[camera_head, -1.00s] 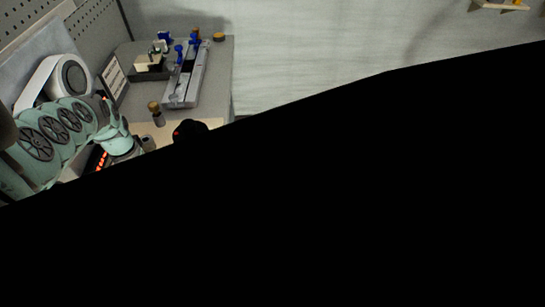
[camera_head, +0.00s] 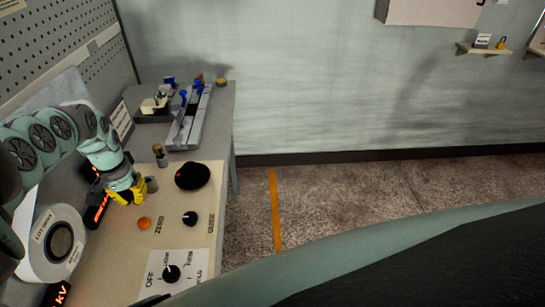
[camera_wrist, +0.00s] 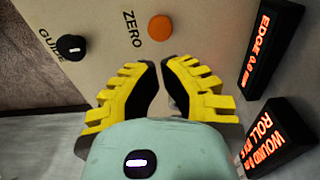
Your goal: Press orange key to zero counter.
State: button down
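The orange key (camera_head: 143,223) is a small round button on the beige panel, beside the printed word ZERO. In the wrist view the orange key (camera_wrist: 160,28) lies just beyond my fingertips, uncovered. My gripper (camera_head: 130,195) has yellow fingers and is over the panel, a little behind the key in the head view. In the wrist view my gripper (camera_wrist: 158,66) has its tips close together with nothing held. A counter display reading WOUND ON ROLL (camera_wrist: 270,140) glows orange at right; its number is hard to read. A display reading EDGE 0.0 mm (camera_wrist: 270,48) is beside it.
A black GUIDE knob (camera_head: 190,218) and a dark rounded object (camera_head: 192,176) are near the key. A rotary dial (camera_head: 171,273) is at the panel's front. A white roll (camera_head: 58,240) stands left. A grey-blue rail fixture (camera_head: 189,117) is behind.

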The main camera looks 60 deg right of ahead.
jog(key=r, duration=0.5)
jog(key=shift+w+a+r, duration=0.1)
jog(key=shift+a+r, duration=0.1)
jog(key=shift+a, duration=0.05)
dwell(0.6)
